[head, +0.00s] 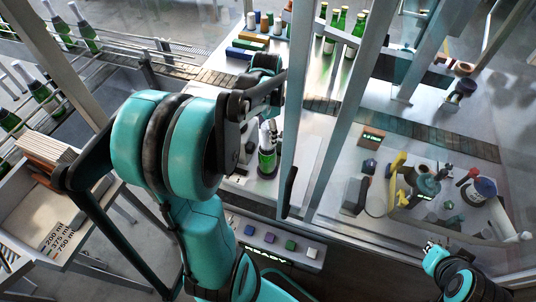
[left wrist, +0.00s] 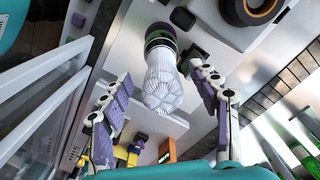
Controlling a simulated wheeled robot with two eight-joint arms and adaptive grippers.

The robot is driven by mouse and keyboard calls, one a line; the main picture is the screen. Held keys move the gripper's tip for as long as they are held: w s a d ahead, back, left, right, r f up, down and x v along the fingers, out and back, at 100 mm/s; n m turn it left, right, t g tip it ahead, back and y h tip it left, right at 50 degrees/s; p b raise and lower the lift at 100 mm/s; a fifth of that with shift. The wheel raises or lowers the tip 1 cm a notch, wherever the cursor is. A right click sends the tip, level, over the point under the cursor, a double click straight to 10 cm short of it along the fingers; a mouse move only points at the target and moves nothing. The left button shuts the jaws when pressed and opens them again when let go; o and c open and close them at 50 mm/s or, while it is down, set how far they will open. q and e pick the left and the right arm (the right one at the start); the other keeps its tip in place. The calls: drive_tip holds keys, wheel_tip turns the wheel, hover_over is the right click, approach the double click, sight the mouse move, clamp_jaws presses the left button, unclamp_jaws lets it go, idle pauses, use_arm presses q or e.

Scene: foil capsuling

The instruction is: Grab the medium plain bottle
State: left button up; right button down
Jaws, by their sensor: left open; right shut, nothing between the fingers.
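My left gripper (left wrist: 160,78) is open in the left wrist view, its purple-padded fingers apart on either side of a white ribbed piece (left wrist: 167,82). That piece has a dark and green collar at its upper end; I cannot tell whether it touches a finger. In the head view my left arm hides most of this gripper. I cannot tell which is the medium plain one. My right gripper (head: 432,247) is shut and empty at lower right.
A tray (head: 30,215) marked with 200, 375 and 750 ml sits at left. Coloured buttons (head: 270,238) line the front panel. Clear panels with metal posts (head: 345,110) stand right of my left arm. Machines with a yellow lever (head: 396,165) stand at right.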

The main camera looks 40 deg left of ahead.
sight(267, 139)
use_arm(q)
wheel_tip(267, 139, down, 5)
drive_tip(key=shift+w+r, duration=0.15)
clamp_jaws()
drive_tip(key=shift+r, duration=0.1)
